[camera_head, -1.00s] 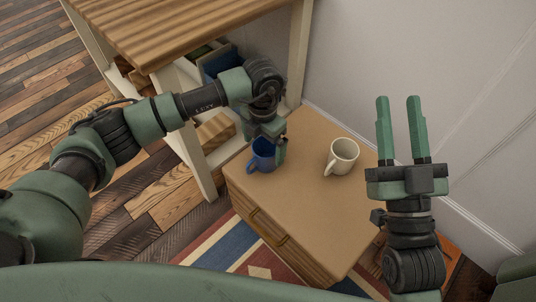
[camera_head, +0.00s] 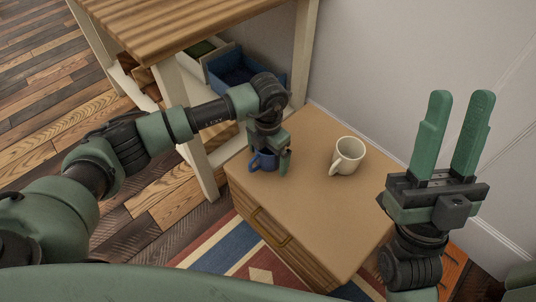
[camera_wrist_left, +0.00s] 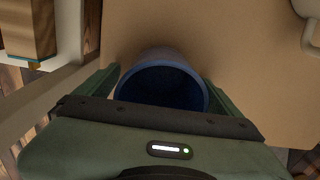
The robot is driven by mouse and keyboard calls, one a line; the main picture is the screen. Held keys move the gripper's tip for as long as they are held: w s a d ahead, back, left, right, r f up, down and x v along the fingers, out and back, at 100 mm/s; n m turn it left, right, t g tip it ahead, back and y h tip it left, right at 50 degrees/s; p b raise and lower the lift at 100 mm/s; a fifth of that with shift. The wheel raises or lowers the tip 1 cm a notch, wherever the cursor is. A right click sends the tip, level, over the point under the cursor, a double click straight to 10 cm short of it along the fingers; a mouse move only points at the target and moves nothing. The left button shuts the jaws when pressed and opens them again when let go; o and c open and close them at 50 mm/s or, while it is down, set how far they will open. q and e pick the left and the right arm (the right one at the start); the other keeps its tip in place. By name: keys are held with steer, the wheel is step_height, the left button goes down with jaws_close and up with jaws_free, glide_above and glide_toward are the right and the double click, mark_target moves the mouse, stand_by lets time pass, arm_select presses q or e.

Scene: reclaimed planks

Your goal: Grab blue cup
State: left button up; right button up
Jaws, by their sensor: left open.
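The blue cup (camera_head: 262,162) stands upright on the small wooden cabinet, near its left back corner. In the left wrist view the blue cup (camera_wrist_left: 162,82) sits between the two fingers of my left gripper (camera_wrist_left: 160,85), its rim and dark inside facing the camera. My left gripper (camera_head: 270,160) points down over the cup and is open, with a finger on either side; whether a finger touches it I cannot tell. The gripper hides part of the cup in the head view. My right gripper (camera_head: 451,135) is open and empty, fingers pointing up, to the right of the cabinet.
A white mug (camera_head: 346,156) stands on the cabinet top (camera_head: 300,205) to the right of the blue cup. A wooden table (camera_head: 180,35) with a white leg and a blue bin (camera_head: 240,75) beneath is behind and left. A wall runs along the right.

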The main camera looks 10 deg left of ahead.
arm_select(q)
steer(key=c, duration=1.7)
steer(key=shift+c, duration=0.2)
steer(key=shift+r, duration=0.15)
